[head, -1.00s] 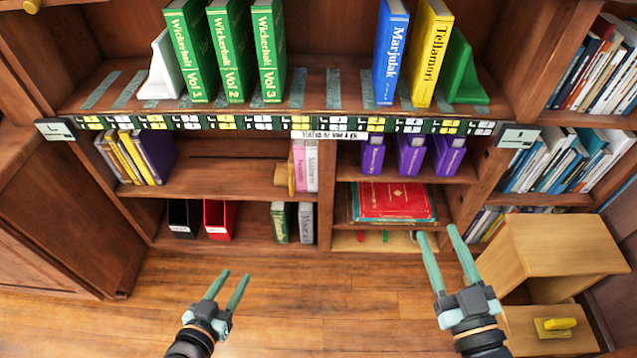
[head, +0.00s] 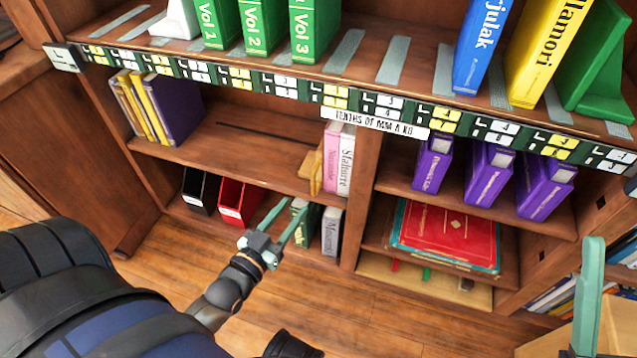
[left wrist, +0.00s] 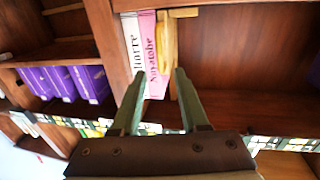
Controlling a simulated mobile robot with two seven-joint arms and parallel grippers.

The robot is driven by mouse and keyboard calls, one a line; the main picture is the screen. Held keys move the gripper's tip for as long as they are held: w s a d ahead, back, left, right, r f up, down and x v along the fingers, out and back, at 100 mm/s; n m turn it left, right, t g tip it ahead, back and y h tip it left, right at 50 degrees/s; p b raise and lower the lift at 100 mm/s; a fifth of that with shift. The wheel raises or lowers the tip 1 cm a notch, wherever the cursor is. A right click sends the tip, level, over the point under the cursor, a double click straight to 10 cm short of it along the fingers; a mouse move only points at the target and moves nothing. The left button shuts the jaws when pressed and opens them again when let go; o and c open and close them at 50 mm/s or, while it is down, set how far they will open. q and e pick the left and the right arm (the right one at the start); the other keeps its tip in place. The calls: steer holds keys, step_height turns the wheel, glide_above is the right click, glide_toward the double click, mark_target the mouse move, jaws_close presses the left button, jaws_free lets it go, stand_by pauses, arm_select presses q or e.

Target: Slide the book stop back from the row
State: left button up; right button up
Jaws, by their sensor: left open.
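A yellow wooden book stop (head: 314,172) stands on the middle shelf, at the left side of a pink book (head: 332,150) and a white book (head: 346,160). In the left wrist view the stop (left wrist: 167,40) is just ahead of the fingertips, beside the pink book (left wrist: 154,55). My left gripper (head: 278,218) is open and empty, below and in front of the stop, apart from it. It also shows in the left wrist view (left wrist: 160,85). Of my right gripper (head: 588,290) a finger shows at the lower right edge; the rest is cut off.
The middle shelf (head: 240,150) is bare left of the stop, up to several books at its far left. Black and red bins (head: 238,200) and more books sit below. A shelf edge with label cards (head: 290,85) overhangs. A divider (head: 367,200) stands right of the white book.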

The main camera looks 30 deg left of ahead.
mark_target(312, 184)
arm_select(q)
steer(key=w+b, duration=0.3)
steer(key=w, duration=0.6)
steer(key=shift+w+a, duration=0.15)
steer(key=shift+w, duration=0.25)
jaws_close()
stand_by(0.9)
